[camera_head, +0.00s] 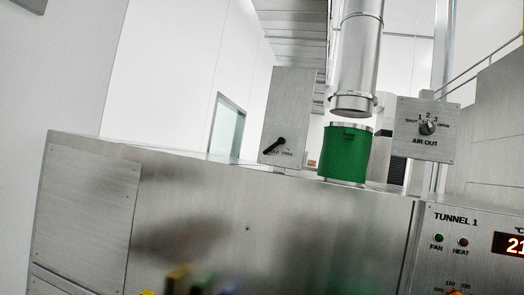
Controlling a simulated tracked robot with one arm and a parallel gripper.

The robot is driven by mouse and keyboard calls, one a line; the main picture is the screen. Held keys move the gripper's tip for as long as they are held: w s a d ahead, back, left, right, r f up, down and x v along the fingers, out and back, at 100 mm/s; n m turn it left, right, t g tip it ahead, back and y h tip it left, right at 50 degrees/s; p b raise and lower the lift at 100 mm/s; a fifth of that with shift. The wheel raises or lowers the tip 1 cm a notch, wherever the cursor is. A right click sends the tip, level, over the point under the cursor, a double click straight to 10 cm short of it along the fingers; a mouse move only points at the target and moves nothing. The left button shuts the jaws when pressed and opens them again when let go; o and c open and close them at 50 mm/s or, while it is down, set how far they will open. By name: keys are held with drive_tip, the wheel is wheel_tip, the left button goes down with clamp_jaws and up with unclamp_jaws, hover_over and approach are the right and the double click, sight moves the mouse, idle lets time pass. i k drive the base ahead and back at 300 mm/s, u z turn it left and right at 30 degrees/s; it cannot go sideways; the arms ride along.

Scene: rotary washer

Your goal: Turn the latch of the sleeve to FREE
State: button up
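The latch (275,146) is a black lever on an upright grey metal plate (289,100), which stands on top of the steel cabinet. The lever slants from its pivot at upper right down to the left. Its low end points to the left one of two small labels; the right label seems to read FREE, and the left one is partly covered. The green sleeve (345,154) stands upright to the right of the plate, under a steel duct (357,60). A gap shows between sleeve and duct. My gripper is not in view.
The steel cabinet (230,215) fills the lower picture, with blurred coloured patches low on its front. An AIR OUT dial box (428,128) stands right of the sleeve. The TUNNEL 1 control panel (475,235) is at lower right.

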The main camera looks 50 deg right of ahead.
sight(281, 140)
drive_tip(key=z, duration=0.35)
drive_tip(key=i, duration=1.2)
drive_tip(key=z, duration=1.15)
drive_tip(key=i, duration=0.55)
drive_tip(key=z, duration=0.35)
drive_tip(key=k, duration=0.9)
drive_tip(key=z, duration=0.2)
drive_tip(key=i, duration=0.9)
drive_tip(key=u, duration=0.1)
